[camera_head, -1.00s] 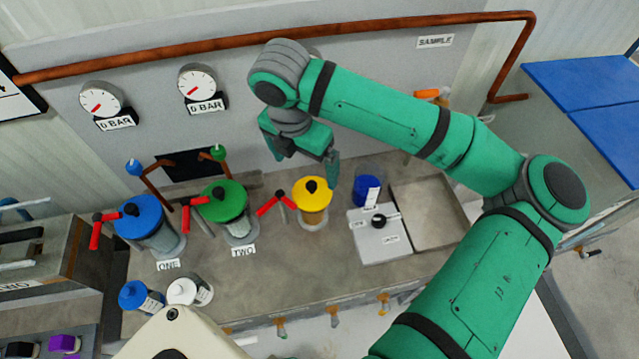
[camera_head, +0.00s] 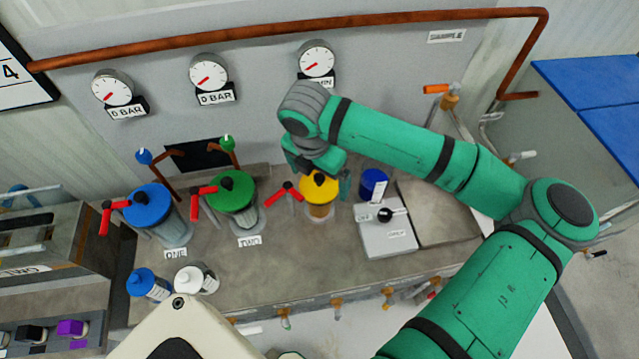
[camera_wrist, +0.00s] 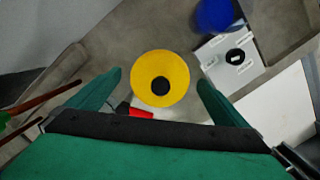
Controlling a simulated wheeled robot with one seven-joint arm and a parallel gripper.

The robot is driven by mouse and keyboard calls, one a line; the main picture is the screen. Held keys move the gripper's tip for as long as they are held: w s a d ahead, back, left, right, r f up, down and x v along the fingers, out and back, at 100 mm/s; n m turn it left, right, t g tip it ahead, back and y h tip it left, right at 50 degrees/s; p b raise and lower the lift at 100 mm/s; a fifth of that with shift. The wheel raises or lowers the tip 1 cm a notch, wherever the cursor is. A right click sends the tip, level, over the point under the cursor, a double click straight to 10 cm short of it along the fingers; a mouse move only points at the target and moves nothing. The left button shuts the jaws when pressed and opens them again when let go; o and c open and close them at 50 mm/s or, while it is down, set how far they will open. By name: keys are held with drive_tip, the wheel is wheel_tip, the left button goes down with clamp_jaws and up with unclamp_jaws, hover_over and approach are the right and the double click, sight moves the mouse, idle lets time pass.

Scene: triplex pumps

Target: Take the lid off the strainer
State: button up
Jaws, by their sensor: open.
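A yellow round lid with a black knob (camera_head: 319,186) sits on a clear, amber-looking strainer body (camera_head: 320,211) on the bench. In the wrist view the yellow lid (camera_wrist: 160,78) is near the middle, between my two green fingers. My gripper (camera_wrist: 159,80) is open and empty, with one finger to each side of the lid and gaps between. In the head view my gripper (camera_head: 322,172) is just over and behind the lid, and partly covers its far edge. Whether the fingertips are level with the lid is unclear.
A red-handled valve (camera_head: 286,190) is close on the lid's left. A blue-lidded vessel (camera_head: 148,207) and a green-lidded vessel (camera_head: 232,190) stand farther left. A blue container (camera_head: 373,184) and a grey box with a black knob (camera_head: 388,240) are to the right.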

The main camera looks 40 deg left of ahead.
drive_tip(key=c, duration=1.1)
drive_tip(key=shift+c, duration=0.2)
drive_tip(key=shift+r, duration=0.1)
